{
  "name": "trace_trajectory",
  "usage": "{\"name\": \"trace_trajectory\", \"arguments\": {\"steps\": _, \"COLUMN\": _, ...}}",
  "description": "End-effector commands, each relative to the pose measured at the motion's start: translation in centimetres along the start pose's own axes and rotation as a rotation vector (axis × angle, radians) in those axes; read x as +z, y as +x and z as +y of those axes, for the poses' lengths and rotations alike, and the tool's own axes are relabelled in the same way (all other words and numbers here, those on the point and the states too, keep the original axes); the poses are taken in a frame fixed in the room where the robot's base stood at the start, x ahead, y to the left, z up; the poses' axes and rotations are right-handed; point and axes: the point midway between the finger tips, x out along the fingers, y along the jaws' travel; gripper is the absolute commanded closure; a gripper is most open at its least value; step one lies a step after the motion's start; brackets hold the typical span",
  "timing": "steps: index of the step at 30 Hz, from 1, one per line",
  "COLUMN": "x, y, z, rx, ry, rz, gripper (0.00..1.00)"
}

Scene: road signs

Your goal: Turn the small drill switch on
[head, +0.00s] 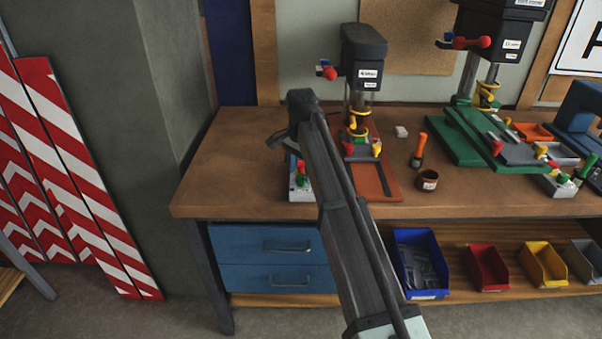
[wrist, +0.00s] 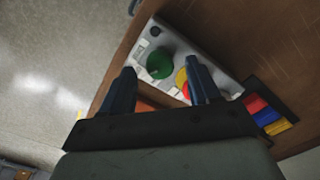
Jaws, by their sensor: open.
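The small drill (head: 364,62) stands on the bench, with a black head, a metal column and an orange-red base. A light grey switch box (head: 301,194) with green and red parts sits beside its base, partly hidden by my arm. In the wrist view the switch box (wrist: 204,44) carries a round green knob (wrist: 160,65) and a yellow-and-red part (wrist: 183,82). My gripper (wrist: 162,66) is open and empty over the box. The green knob shows between its fingers; the right finger partly covers the yellow-and-red part. I cannot tell whether a finger touches anything.
A larger green drill (head: 470,138) stands to the right. A brown cup (head: 428,181) and an orange-handled tool (head: 419,150) are near the small drill. The bench's front left (head: 225,185) is clear. Red-and-white striped boards (head: 85,180) lean at left.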

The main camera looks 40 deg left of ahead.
Motion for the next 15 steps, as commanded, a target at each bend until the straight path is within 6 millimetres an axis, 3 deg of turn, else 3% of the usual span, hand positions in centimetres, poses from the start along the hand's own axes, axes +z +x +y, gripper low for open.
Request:
{"name": "trace_trajectory", "arguments": {"steps": 6, "x": 0.0, "y": 1.3, "z": 0.0, "rx": -0.001, "ry": 0.0, "rz": 0.001, "gripper": 0.39}}
{"name": "trace_trajectory", "arguments": {"steps": 15, "x": 0.0, "y": 1.5, "z": 0.0, "rx": -0.001, "ry": 0.0, "rz": 0.001, "gripper": 0.39}}
